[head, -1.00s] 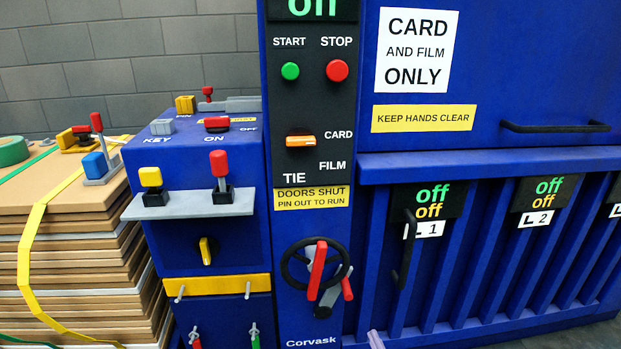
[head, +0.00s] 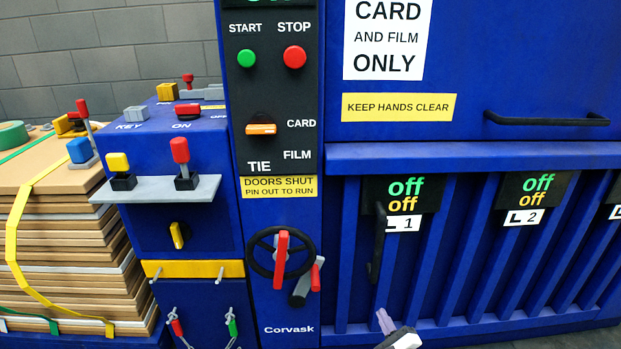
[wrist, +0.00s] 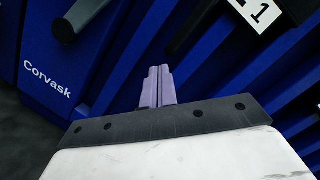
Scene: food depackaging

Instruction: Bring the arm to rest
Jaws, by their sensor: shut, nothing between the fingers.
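My gripper (head: 385,321) shows at the bottom edge of the head view, in front of the lower right part of the blue machine (head: 345,230). In the wrist view its two pale purple fingers (wrist: 159,84) lie side by side, shut, with nothing between them. They point at the blue ribbed front and touch nothing that I can see. Most of my arm is out of the head view.
The handwheel (head: 281,252) with red grips and the black door handle (head: 377,243) stick out near my gripper. A long black bar handle (head: 546,119) is at the upper right. A strapped cardboard stack (head: 70,255) stands at the left, beside a grey shelf with levers (head: 155,189).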

